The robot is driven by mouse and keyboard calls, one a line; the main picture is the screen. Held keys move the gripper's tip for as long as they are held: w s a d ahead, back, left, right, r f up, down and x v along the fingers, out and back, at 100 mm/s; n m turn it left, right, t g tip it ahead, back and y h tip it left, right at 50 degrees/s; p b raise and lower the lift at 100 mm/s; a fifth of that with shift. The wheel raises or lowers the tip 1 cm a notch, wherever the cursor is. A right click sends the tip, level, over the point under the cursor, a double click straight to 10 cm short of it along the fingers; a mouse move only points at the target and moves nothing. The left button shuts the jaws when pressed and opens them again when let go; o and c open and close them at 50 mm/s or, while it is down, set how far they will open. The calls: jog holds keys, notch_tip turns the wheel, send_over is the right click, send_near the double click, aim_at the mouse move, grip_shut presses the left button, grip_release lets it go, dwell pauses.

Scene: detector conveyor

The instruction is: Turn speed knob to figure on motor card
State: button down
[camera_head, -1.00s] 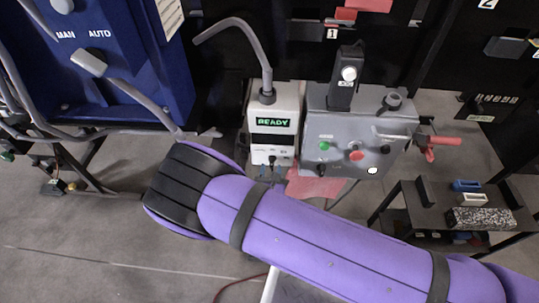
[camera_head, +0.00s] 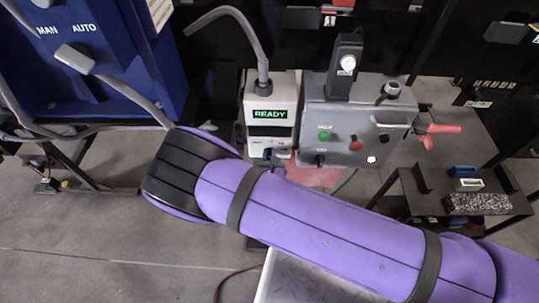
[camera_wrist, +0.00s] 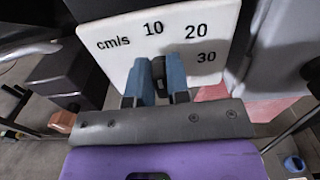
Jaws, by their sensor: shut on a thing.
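The white speed unit (camera_head: 256,95) stands near the middle of the head view, with a green READY display (camera_head: 269,114). In the wrist view its white dial face (camera_wrist: 122,55) reads cm/s, 10, 20 and 30. My gripper (camera_wrist: 158,82) is in front of this face, below the 10 and 20. Its two blue fingers are shut on the dark speed knob (camera_wrist: 158,68), which shows between them. The knob's pointer cannot be made out. In the head view my purple arm reaches below the unit. I cannot make out a motor card figure.
A grey control box (camera_head: 340,115) with green and red buttons stands close right of the unit. A blue cabinet (camera_head: 140,60) marked MAN and AUTO is at the left. A dark stand (camera_head: 430,206) holds small blocks at the right.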

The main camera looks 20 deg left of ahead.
jog(key=m, duration=0.4)
jog(key=shift+w+d, duration=0.15)
jog(key=shift+d, duration=0.1)
jog(key=shift+w+d+f+m, duration=0.1)
jog(key=shift+d+f+m, duration=0.1)
jog(key=shift+m, duration=2.1)
jog(key=shift+s+d+f+m, duration=0.1)
jog(key=shift+f+m, duration=0.1)
jog(key=shift+m, duration=2.1)
jog(key=shift+w+d+f+m, duration=0.1)
jog(key=shift+f+m, duration=0.1)
jog(key=shift+m, duration=2.1)
jog(key=c, duration=1.1)
grip_release()
